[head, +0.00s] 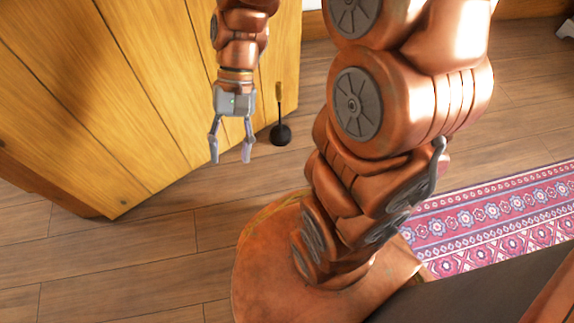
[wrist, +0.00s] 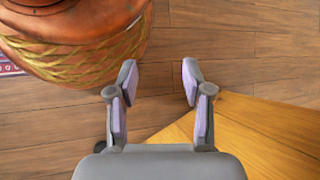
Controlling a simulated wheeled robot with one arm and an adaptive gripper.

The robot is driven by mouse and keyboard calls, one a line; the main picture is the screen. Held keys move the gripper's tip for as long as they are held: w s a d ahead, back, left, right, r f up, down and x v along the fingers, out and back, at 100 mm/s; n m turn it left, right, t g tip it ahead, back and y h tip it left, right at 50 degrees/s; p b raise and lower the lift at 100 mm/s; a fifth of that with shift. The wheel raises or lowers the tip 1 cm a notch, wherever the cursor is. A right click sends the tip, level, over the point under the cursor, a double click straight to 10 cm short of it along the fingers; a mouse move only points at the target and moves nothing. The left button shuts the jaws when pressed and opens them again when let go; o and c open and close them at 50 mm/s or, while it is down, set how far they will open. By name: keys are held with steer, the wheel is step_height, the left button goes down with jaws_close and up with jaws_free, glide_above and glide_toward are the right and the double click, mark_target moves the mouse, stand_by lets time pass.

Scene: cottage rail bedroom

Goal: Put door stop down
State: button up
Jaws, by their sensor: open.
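The door stop (head: 280,134) has a dark rounded base and a thin stem with a yellow grip. It appears to stand upright on the floor beside the wooden panelling, to the right of my gripper (head: 230,158) in the head view. My gripper points down with its two fingers spread and nothing between them. The wrist view shows the open fingers (wrist: 158,78) over bare floor. A small dark shape at the lower left there may be the door stop's base, mostly hidden by my gripper.
Yellow wooden panelling (head: 130,90) fills the left and also shows in the wrist view (wrist: 270,135). A pink patterned rug (head: 490,220) lies at the right. Bare plank floor (head: 150,255) is clear in front of the panelling. My copper base stands close by.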

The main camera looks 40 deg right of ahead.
steer(key=s+d+n+t+h, duration=0.1)
steer(key=s+d+n+h, duration=0.3)
steer(key=s, duration=0.6)
steer(key=shift+d+t+h, duration=0.4)
steer(key=shift+d+h, duration=0.4)
steer(key=shift+d, duration=0.35)
steer(key=shift+w, duration=0.1)
